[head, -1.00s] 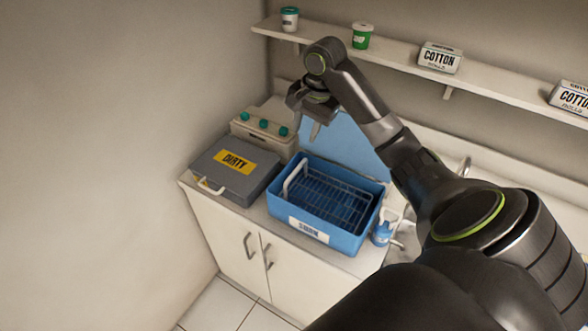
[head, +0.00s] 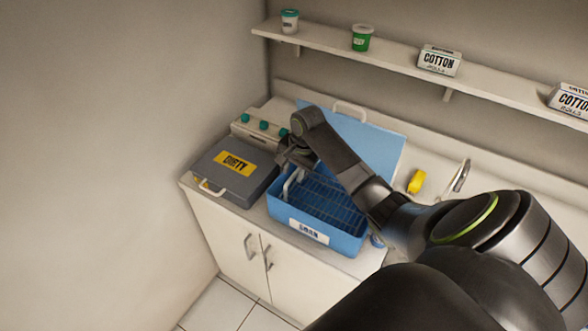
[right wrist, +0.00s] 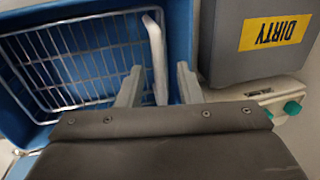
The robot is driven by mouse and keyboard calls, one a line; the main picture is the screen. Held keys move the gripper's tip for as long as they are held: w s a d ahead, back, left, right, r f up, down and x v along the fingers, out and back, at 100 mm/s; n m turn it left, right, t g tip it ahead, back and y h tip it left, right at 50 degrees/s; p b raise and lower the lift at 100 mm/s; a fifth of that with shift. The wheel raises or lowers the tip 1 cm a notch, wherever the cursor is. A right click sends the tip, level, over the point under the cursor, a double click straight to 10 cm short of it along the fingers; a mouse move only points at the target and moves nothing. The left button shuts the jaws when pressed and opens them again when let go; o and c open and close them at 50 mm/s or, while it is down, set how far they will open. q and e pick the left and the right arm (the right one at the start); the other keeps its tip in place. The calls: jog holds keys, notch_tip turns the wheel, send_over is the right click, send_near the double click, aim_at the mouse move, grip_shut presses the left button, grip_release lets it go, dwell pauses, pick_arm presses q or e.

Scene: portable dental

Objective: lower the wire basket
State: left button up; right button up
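The wire basket (head: 330,198) sits inside the blue tub (head: 318,232), which has a white label on its front. The basket's white handle (head: 289,188) stands at the tub's left end. My right gripper (head: 287,165) is low over that end. In the right wrist view, my right gripper (right wrist: 160,66) is open, with the white handle (right wrist: 154,45) between its two fingers and gaps on both sides. The basket's wire grid (right wrist: 80,62) shows left of the handle. My arm hides part of the tub in the head view. My left gripper is not in view.
A grey box labelled DIRTY (head: 235,178) stands left of the tub. A device with green knobs (head: 262,126) is behind it. The blue lid (head: 375,140) stands behind the tub. A yellow object (head: 416,181) lies by the tap (head: 460,176). A shelf (head: 390,60) runs above.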

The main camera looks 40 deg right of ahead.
jog(key=shift+f, duration=0.15)
jog(key=shift+c, duration=0.2)
grip_shut()
